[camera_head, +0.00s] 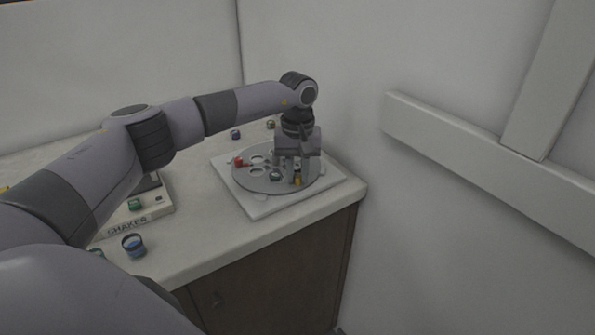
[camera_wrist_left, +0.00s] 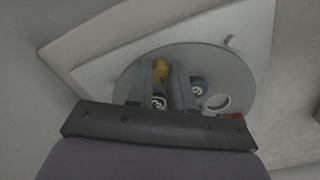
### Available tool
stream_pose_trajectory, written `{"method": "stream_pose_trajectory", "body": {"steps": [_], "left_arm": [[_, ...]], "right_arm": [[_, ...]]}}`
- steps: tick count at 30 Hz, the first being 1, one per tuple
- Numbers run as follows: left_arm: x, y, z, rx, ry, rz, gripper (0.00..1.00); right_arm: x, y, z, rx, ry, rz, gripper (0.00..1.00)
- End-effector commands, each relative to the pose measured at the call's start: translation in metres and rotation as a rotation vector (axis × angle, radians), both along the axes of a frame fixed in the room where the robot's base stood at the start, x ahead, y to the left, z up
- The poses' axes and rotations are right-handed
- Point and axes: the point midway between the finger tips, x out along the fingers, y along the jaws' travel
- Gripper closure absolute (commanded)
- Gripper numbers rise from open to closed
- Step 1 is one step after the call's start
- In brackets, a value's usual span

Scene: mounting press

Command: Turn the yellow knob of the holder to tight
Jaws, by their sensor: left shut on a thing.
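The holder is a round grey disc with holes (camera_head: 249,183) on a white square plate (camera_head: 264,211), near the counter's right corner. The yellow knob (camera_head: 298,181) stands at the disc's near right edge. In the wrist view the yellow knob (camera_wrist_left: 161,69) lies between the two fingers. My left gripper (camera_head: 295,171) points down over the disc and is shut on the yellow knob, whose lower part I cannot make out. The holder also shows in the wrist view (camera_wrist_left: 127,88). My right gripper is not in view.
A red part (camera_head: 238,161) sits at the disc's left edge. A dark round cup (camera_head: 276,176) sits in the disc, left of the fingers. A shaker (camera_head: 150,208) and a blue-topped jar (camera_head: 133,245) stand at left. Two small jars stand behind the plate. Walls close off the back and right.

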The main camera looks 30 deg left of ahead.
Motion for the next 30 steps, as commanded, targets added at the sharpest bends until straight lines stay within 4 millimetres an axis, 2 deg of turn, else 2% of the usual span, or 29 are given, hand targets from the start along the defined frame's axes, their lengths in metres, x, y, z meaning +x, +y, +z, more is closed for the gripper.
{"method": "stream_pose_trajectory", "body": {"steps": [1,2,4,14,17,25,30], "left_arm": [[0.000,-0.001,0.001,-0.001,-0.002,-0.001,1.00],[0.000,-0.001,0.001,-0.001,-0.002,-0.001,0.75],[0.001,-0.001,0.001,-0.001,-0.002,-0.001,0.53],[0.001,-0.001,0.003,-0.001,-0.002,0.000,0.53],[0.001,0.000,0.013,-0.001,-0.003,0.000,0.53],[0.001,-0.001,0.056,-0.002,-0.005,-0.001,0.53],[0.001,-0.001,0.070,-0.001,-0.002,0.000,0.53]], "right_arm": [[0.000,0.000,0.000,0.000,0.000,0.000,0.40],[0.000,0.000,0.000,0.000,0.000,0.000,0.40],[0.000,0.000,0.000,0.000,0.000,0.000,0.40],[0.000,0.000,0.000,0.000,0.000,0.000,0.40],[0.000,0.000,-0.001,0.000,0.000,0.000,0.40],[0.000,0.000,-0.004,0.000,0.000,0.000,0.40],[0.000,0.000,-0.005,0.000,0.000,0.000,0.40]]}}
